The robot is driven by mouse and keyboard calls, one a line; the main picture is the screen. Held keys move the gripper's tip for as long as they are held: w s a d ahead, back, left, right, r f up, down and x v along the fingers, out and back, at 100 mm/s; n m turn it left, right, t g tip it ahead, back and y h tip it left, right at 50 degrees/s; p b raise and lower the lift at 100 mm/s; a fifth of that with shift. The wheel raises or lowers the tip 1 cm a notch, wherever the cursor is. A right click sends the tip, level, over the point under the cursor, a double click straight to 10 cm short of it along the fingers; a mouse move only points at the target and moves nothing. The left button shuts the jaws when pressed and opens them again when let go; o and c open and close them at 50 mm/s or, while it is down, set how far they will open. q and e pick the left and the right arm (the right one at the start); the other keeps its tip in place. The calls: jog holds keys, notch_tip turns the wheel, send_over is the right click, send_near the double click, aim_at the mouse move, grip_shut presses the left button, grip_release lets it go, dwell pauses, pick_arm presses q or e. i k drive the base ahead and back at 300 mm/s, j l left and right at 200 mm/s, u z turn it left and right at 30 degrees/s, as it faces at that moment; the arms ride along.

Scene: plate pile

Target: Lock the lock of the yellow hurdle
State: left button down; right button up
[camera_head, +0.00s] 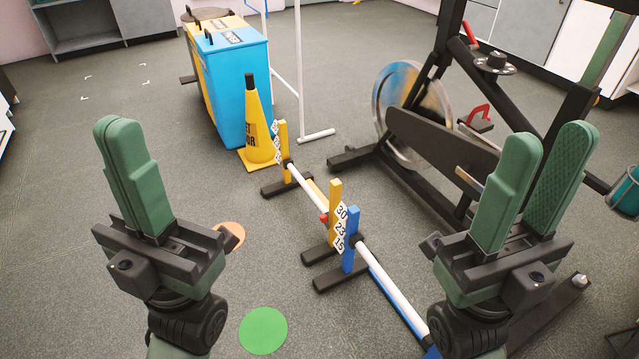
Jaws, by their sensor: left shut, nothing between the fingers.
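The yellow hurdle stands on the floor at the middle of the view, with a far yellow post (283,140), a near yellow post (335,200) and a white bar (306,186) between them. A small red part (323,217), perhaps its lock, sits by the near post; it is too small to tell whether it is locked. A number plate (341,228) reads 30, 23, 15. My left gripper (122,128) is shut and empty, to the left of the hurdle and apart from it. My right gripper (549,138) is open and empty, to the right of the hurdle.
A blue hurdle (350,240) adjoins the near post and runs to the lower right. An exercise bike (440,145) stands behind right. A yellow cone (259,125) and blue bin (232,90) stand behind. Green (263,330) and orange (231,233) discs lie on open floor.

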aim_at(323, 218)
jog(key=i+j+z, duration=0.1)
jog(key=z, duration=0.35)
jog(key=j+z, duration=0.15)
jog(key=z, duration=0.3)
jog(key=i+j+z, duration=0.1)
jog(key=z, duration=0.3)
jog(key=j+z, duration=0.2)
jog(key=z, duration=0.25)
jog(key=j+z, duration=0.15)
jog(key=z, duration=0.3)
jog(key=k+j+z, duration=0.15)
jog(key=j, duration=0.3)
jog(key=j+z, duration=0.15)
jog(key=j, duration=0.3)
jog(key=k+j+z, duration=0.15)
jog(key=j, duration=0.3)
jog(key=k+j+z, duration=0.15)
jog(key=j, duration=0.25)
jog(key=k+j+z, duration=0.35)
jog(key=k+j, duration=0.15)
jog(key=j, duration=0.2)
jog(key=k+j, duration=0.15)
jog(key=j, duration=0.15)
jog(key=k+j, duration=0.2)
